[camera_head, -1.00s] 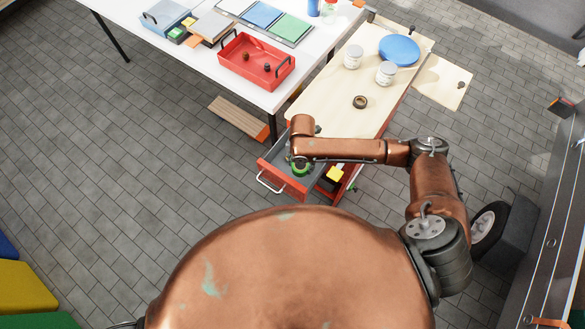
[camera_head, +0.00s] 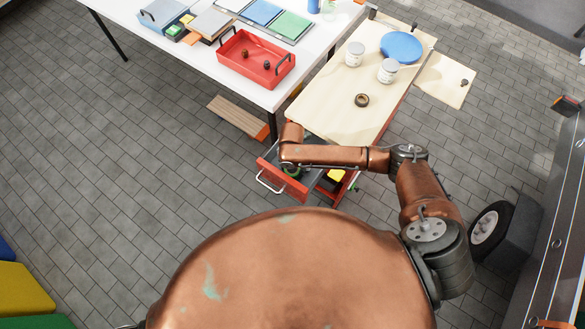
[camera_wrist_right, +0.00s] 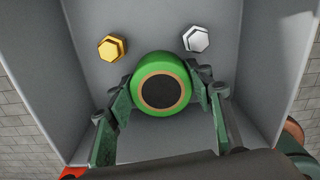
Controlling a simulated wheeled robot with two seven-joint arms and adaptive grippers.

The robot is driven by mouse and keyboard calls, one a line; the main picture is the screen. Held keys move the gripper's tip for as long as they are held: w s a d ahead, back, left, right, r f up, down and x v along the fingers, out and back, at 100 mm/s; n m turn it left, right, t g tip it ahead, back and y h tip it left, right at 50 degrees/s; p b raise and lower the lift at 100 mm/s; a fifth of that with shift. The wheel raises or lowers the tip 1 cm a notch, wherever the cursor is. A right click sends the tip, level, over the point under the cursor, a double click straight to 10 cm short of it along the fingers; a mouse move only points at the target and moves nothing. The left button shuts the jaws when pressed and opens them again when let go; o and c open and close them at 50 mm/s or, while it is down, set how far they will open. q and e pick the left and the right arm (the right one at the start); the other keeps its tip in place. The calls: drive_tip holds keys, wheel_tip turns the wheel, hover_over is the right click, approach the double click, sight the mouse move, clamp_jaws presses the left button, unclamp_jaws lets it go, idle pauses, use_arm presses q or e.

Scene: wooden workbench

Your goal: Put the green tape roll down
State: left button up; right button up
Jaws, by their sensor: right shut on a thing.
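The green tape roll (camera_wrist_right: 160,60) sits between the fingers of my right gripper (camera_wrist_right: 161,92), which is shut on it. In the right wrist view the roll's round face and dark centre show, inside the grey-walled drawer. In the head view my right gripper (camera_head: 291,170) is over the open red-fronted drawer (camera_head: 284,186), mostly hidden under my arm; the roll is barely visible there. I cannot tell whether the roll touches the drawer floor. My left gripper is out of view.
A gold hex bolt (camera_wrist_right: 112,48) and a silver hex bolt (camera_wrist_right: 196,39) are in the drawer beyond the roll. The wooden top (camera_head: 330,110) above holds a brown tape roll (camera_head: 362,100), two white cans and a blue disc (camera_head: 400,47). A red tray (camera_head: 252,82) stands on the white table.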

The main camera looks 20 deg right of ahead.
drive_tip(key=o, duration=1.2)
drive_tip(key=shift+f, duration=0.1)
wheel_tip(320, 180, up, 12)
drive_tip(key=p, duration=0.2)
drive_tip(key=shift+r+p, duration=0.2)
drive_tip(key=shift+p, duration=0.1)
drive_tip(key=shift+a, duration=0.1)
